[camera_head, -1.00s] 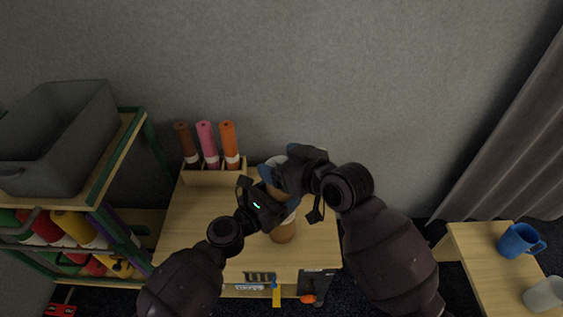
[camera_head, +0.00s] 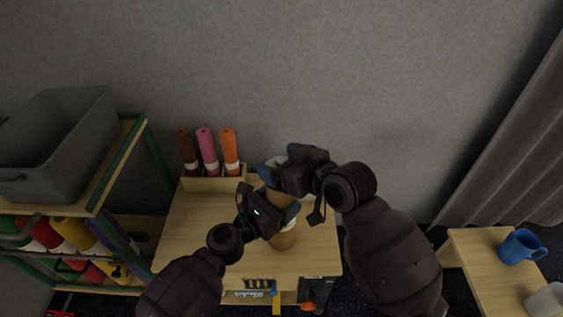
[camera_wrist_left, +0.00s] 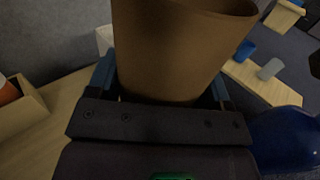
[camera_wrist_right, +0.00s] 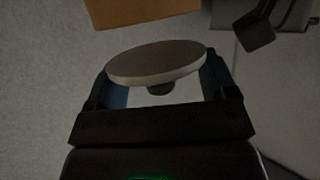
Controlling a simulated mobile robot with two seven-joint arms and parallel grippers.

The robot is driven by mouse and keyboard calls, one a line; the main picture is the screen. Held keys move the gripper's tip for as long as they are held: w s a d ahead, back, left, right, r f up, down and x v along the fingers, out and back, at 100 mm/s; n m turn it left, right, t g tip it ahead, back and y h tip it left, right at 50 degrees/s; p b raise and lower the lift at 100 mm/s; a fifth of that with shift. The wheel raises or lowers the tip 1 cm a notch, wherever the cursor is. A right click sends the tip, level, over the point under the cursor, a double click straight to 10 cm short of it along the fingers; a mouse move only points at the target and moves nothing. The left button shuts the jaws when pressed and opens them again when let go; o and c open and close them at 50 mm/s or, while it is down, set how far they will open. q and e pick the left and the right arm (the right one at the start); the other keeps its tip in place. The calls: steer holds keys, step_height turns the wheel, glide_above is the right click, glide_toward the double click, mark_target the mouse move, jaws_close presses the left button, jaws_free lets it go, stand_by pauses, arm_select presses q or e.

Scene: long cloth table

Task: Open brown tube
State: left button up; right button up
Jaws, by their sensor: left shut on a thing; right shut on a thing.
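The brown tube (camera_head: 280,199) is tilted over the middle of the table, with a pale band near its lower end. My left gripper (camera_head: 268,203) is shut around it. In the left wrist view the tube (camera_wrist_left: 180,50) fills the space between the fingers, and its upper rim looks open. My right gripper (camera_head: 278,174) is just above and is shut on a pale round lid (camera_wrist_right: 155,62) with a small dark knob. In the right wrist view the lid is apart from the brown surface beyond it. The grippers partly hide the tube and lid in the head view.
A wooden holder (camera_head: 212,184) with brown, pink and orange tubes stands at the table's back left. A shelf with a grey bin (camera_head: 62,140) is at the left. A side table with a blue mug (camera_head: 520,246) is at the right. The table's left part is clear.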

mark_target(281, 159)
steer(key=shift+r, duration=1.85)
arm_select(q)
steer(key=o, duration=1.3)
